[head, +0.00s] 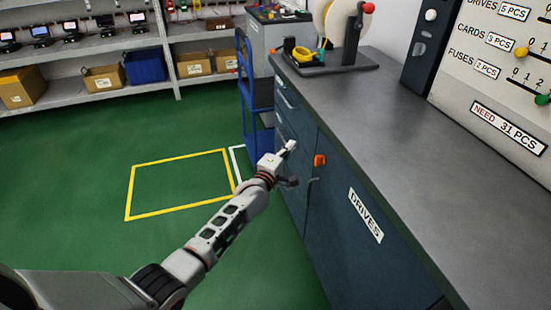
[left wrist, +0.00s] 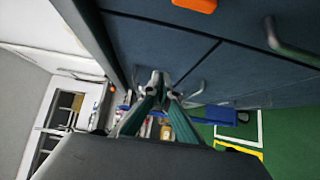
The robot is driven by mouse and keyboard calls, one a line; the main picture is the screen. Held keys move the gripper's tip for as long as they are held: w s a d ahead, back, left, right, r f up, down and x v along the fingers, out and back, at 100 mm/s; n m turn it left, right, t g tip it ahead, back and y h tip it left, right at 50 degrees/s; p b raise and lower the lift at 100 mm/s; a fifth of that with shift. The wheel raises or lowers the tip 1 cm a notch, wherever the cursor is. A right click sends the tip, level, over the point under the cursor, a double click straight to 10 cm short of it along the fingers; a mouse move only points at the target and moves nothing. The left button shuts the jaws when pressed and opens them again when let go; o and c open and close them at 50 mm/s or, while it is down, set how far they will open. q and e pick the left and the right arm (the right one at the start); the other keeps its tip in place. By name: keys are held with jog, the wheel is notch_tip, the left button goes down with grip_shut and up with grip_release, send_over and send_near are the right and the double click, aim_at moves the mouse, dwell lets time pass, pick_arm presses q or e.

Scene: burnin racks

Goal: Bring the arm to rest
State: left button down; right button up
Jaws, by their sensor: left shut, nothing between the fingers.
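My left arm reaches in from the lower left in the head view. Its gripper (head: 289,149) is shut and empty, in front of the dark blue cabinet (head: 345,255) labelled DRIVES. It appears close to the cabinet front, left of the orange latch (head: 319,161); I cannot tell whether it touches. In the left wrist view the fingertips (left wrist: 159,82) are together with nothing between them, and the cabinet front (left wrist: 150,45) with its handles (left wrist: 285,45) fills the upper part. My right gripper is not in view.
A grey worktop (head: 400,120) tops the cabinet, with a reel stand (head: 335,60) at its far end. A blue cart (head: 258,110) stands beyond the gripper. Shelves (head: 110,45) with boxes line the back. Green floor with a yellow-taped rectangle (head: 180,185) is clear at left.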

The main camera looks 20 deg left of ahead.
pick_arm(q)
jog(key=s+f+m+g+p, duration=0.2)
jog(key=s+f+m, duration=0.2)
jog(key=s, duration=1.2)
jog(key=s+a+f+m+g+p, duration=0.1)
jog(key=s+f+m, duration=0.3)
jog(key=s+m, duration=0.5)
jog(key=s+a+f+m+g+p, duration=0.1)
jog(key=s+f+m+g+p, duration=0.2)
jog(key=s, duration=2)
notch_tip(320, 180, down, 2)
jog(key=m+g, duration=0.1)
jog(key=m, duration=0.3)
jog(key=shift+s+a+y, duration=0.25)
jog(key=shift+s+y, duration=0.15)
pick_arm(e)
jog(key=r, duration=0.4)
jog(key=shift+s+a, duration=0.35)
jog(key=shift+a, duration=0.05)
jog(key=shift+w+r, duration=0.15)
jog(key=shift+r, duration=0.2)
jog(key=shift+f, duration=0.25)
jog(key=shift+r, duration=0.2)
